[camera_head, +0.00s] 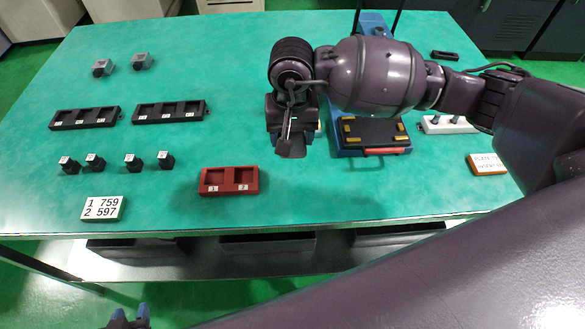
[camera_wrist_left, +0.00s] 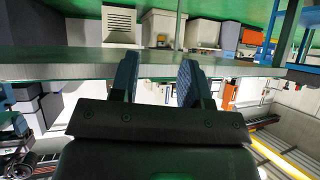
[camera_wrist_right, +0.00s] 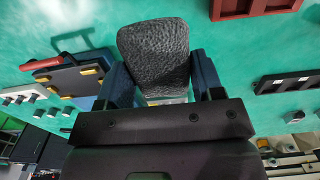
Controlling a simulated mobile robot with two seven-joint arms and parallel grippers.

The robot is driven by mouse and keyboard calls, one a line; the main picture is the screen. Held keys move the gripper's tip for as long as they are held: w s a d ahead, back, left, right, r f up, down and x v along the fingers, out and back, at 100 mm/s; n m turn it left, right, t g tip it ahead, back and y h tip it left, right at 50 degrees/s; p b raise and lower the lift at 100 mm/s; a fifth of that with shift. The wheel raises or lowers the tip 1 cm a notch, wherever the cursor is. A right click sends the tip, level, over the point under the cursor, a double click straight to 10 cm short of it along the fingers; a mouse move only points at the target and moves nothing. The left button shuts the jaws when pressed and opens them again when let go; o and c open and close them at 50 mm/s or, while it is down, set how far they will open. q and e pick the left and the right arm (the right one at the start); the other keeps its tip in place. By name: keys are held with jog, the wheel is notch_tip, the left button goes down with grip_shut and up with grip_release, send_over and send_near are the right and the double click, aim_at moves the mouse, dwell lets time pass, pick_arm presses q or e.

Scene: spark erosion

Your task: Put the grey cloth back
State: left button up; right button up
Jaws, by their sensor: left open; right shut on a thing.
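The grey cloth (camera_head: 292,147) is held by my right gripper (camera_head: 291,128) above the green table, left of a blue device. In the right wrist view the cloth (camera_wrist_right: 153,52) is a dark grey, textured, rounded piece between the blue fingers of my right gripper (camera_wrist_right: 163,85). My arm hides part of the table behind it. In the left wrist view my left gripper (camera_wrist_left: 158,78) is open and empty.
A blue device (camera_head: 370,152) with a dark plate and red handle stands right of the cloth. Black trays (camera_head: 85,125), small black blocks (camera_head: 133,162) and a number card (camera_head: 102,208) occupy the left. The table's middle left is clear.

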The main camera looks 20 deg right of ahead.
aim_at(292, 176)
notch_tip(292, 176, down, 12)
jog(key=shift+f+b, duration=0.15)
jog(key=shift+b, duration=0.4)
jog(key=shift+f, duration=0.1)
jog(key=shift+f, duration=0.15)
jog(key=o, duration=0.9)
jog(key=shift+c, duration=0.2)
jog(key=shift+r, duration=0.2)
notch_tip(292, 176, up, 12)
jog(key=shift+r+p, duration=0.1)
jog(key=shift+p, duration=0.45)
